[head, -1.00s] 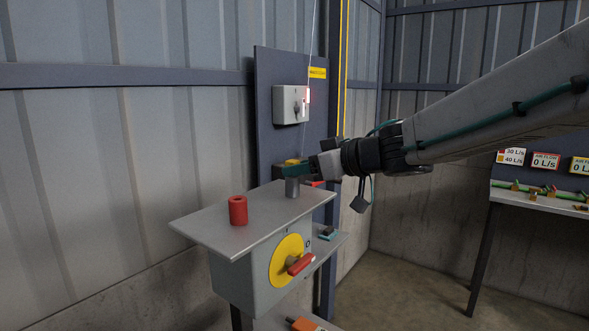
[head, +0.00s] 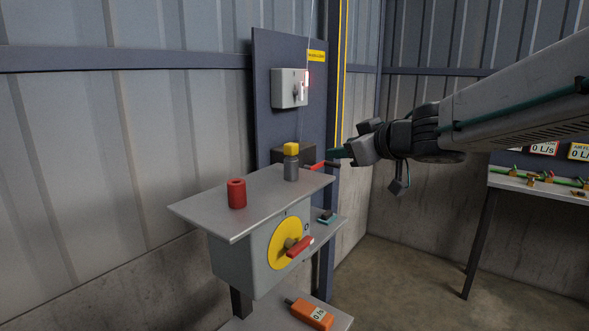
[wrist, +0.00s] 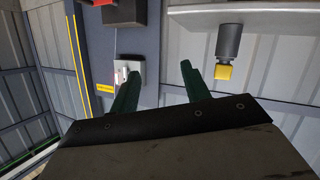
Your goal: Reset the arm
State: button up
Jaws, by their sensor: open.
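My gripper (head: 330,155) is raised to the right of the metal shelf top in the head view, apart from everything on it. In the wrist view its two green fingers (wrist: 158,92) are spread with nothing between them. A grey cylinder with a yellow cap (head: 291,163) stands upright near the shelf's back right corner. It also shows in the wrist view (wrist: 228,48), to the right of the fingers. A red hollow cylinder (head: 237,194) stands upright on the left part of the shelf top (head: 230,225).
Below the shelf top is a grey box with a yellow disc and red handle (head: 299,247). An orange device (head: 312,313) lies on a lower shelf. A blue panel with a switch box (head: 290,88) stands behind. A bench (head: 540,186) is at right.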

jog(key=s+d+f+m+g+h, duration=0.25)
jog(key=s+d+f+h, duration=0.2)
jog(key=d, duration=0.35)
jog(key=s+d+f+m+g+h, duration=0.1)
jog(key=s+d+f+m+h, duration=0.25)
jog(key=s+d+h, duration=0.35)
jog(key=s+f+m+g+y, duration=0.1)
jog(key=s+f+g+y, duration=0.1)
jog(key=s, duration=0.9)
jog(key=s+a+f+m+g+y, duration=0.1)
jog(key=s+f+g, duration=0.4)
jog(key=s, duration=0.7)
jog(key=shift+a+f+m+g+y, duration=0.15)
jog(key=shift+a+m+g+y, duration=0.2)
jog(key=shift+y, duration=0.3)
